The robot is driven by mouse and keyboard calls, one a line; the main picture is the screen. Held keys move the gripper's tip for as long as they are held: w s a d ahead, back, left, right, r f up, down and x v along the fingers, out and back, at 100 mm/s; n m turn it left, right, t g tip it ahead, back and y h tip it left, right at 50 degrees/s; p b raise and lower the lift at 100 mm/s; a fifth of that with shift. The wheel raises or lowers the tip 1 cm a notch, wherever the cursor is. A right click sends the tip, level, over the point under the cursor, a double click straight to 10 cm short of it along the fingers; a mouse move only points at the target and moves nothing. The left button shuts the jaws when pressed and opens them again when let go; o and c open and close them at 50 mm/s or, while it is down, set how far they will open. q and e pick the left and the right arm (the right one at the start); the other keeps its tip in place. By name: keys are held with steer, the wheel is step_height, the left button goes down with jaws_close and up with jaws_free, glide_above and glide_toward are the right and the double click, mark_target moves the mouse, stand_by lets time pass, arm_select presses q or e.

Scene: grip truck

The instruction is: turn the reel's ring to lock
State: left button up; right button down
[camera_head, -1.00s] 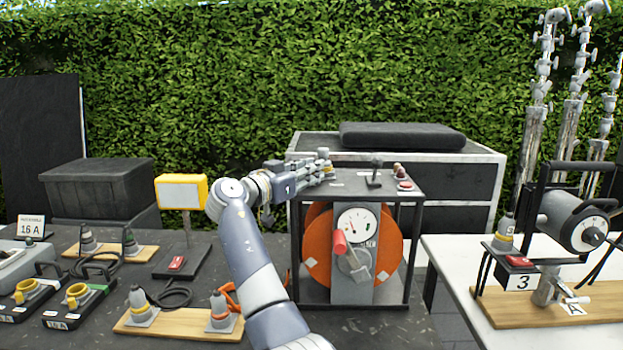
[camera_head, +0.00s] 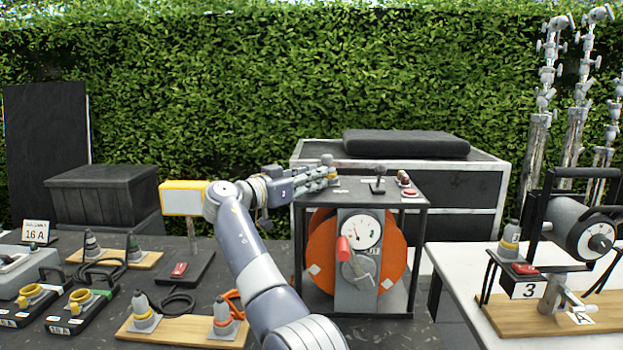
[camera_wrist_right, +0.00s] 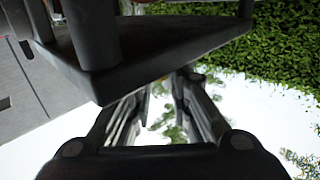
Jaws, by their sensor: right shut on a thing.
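The orange reel (camera_head: 321,250) stands in a black frame (camera_head: 414,265) on the dark table. A grey plug with a yellow ring (camera_head: 328,164) stands upright at the frame's top left corner. My right gripper (camera_head: 328,175) reaches in from the left, roughly level, and is shut on the ring around the plug. Its fingers cover much of the ring. My left gripper is not in view.
The reel's front has a gauge (camera_head: 360,229) and a red-handled crank (camera_head: 344,250). A yellow-edged box on a post (camera_head: 183,198) stands close behind my arm. Plugs on boards crowd the left.

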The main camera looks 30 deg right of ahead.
steer(key=c, duration=1.6)
jaws_free()
steer(key=shift+d, duration=0.25)
steer(key=shift+a, duration=0.4)
steer(key=v, duration=1.1)
steer(key=shift+s+a, duration=0.1)
steer(key=shift+a, duration=0.05)
